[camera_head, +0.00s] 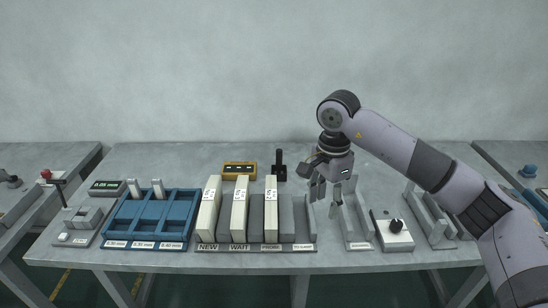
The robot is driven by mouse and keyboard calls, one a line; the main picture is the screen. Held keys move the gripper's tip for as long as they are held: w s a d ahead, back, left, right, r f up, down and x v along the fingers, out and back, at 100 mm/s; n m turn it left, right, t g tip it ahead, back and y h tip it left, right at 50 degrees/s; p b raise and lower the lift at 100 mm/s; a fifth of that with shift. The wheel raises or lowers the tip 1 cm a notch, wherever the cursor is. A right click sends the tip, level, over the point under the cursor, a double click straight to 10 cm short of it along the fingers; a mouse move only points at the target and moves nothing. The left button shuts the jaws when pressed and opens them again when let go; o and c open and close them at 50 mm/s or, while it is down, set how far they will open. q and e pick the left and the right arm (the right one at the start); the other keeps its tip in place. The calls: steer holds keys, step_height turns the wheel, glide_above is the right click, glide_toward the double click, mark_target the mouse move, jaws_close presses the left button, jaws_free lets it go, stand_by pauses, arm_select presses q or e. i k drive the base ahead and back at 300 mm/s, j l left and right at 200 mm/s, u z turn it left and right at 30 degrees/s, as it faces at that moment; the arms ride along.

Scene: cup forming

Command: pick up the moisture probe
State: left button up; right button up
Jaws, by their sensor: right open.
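A black upright tool with a T-shaped top (280,160), which looks like the moisture probe, stands at the back middle of the table, just right of a yellow box with a dark display (239,171). My right gripper (323,193) points down, open and empty, to the right of and in front of the black tool, apart from it. It hangs near the right end of the block rack and the left side of a grey open cradle (349,238). My left gripper is not in view.
A rack (305,247) with NEW and WAIT labels holds tall cream blocks in front of the tool. A blue compartment tray (120,238) lies to the left. A white box with a black knob (395,225) stands right of the cradle. The table's back strip (195,160) has free room.

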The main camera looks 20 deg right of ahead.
mark_target(279, 152)
steer(key=i, duration=1.35)
